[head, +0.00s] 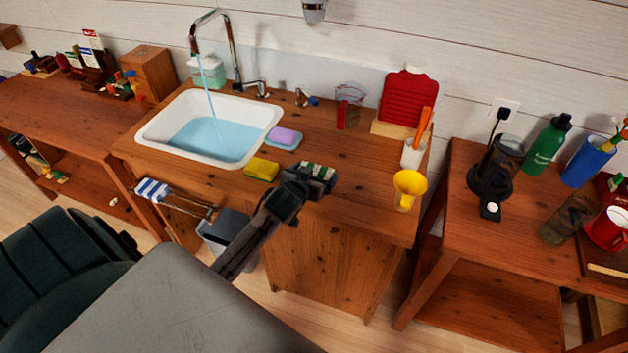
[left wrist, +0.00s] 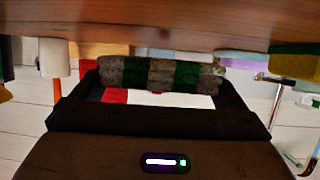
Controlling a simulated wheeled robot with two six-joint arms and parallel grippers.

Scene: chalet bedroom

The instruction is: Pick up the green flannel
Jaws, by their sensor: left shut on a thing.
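The green flannel (head: 318,168) is a small roll with green and pale grey stripes. It lies at the front of the wooden sink counter (head: 345,205), right of the yellow sponge. My left gripper (head: 308,182) reaches it from the front and is shut on it. In the left wrist view the green flannel (left wrist: 185,73) spans crosswise between the two dark fingers of my left gripper (left wrist: 160,82), close to the wood surface. I cannot tell whether it still touches the counter. My right gripper is not in view.
The sink (head: 155,127) holds water under a running tap (head: 232,50). A yellow sponge (head: 262,169) and a purple soap (head: 286,137) lie nearby. A yellow funnel (head: 408,185) stands at the counter's right front. A striped cloth (head: 153,190) hangs on a front rail.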

